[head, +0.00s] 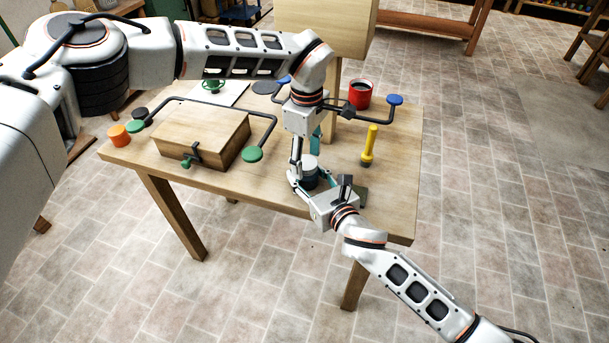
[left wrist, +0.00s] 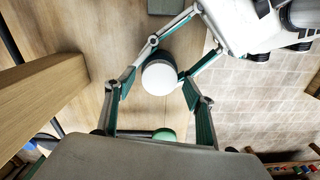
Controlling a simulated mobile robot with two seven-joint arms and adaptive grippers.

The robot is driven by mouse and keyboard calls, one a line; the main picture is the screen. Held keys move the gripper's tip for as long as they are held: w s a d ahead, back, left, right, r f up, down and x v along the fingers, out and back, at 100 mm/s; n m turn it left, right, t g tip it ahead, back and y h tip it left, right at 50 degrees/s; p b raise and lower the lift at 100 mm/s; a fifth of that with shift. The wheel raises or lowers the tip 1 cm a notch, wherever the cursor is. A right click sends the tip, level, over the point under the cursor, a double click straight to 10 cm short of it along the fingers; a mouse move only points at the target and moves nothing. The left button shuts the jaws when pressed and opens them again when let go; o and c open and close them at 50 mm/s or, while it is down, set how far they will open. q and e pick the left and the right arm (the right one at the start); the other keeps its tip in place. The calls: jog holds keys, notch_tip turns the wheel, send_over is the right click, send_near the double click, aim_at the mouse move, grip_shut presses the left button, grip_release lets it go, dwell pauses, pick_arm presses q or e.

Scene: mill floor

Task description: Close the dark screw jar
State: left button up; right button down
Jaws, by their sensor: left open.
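The dark screw jar (head: 311,181) stands upright near the table's front edge, with a white lid (head: 309,161) on top. In the left wrist view the white lid (left wrist: 160,78) hides most of the dark body (left wrist: 154,57). I cannot tell how far the lid is screwed on. My left gripper (head: 307,154) points down above the lid. It is open and empty, with its fingers (left wrist: 158,118) apart on either side. My right gripper (head: 312,177) reaches in from the front right, its fingers against both sides of the jar body.
A wooden box (head: 203,137) with a green-ended bar stands left on the table (head: 270,192). A yellow tool (head: 368,144) stands at right, a red mug (head: 360,94) behind it. A wooden post (head: 334,78) and block (head: 326,25) rise behind my left gripper.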

pick_arm(q)
jog(key=shift+r, duration=2.2)
jog(key=shift+c, duration=0.5)
jog(key=n, duration=0.4)
jog(key=shift+r+n, duration=0.4)
jog(key=n, duration=0.2)
jog(key=r+n, duration=0.1)
jog(key=n, duration=0.5)
jog(key=r+n, duration=0.1)
jog(key=n, duration=0.1)
jog(key=shift+n, duration=0.4)
jog(key=n, duration=0.4)
jog(key=shift+r+n, duration=0.3)
jog(key=shift+r, duration=0.05)
jog(key=shift+f, duration=0.15)
jog(key=shift+f, duration=3.9)
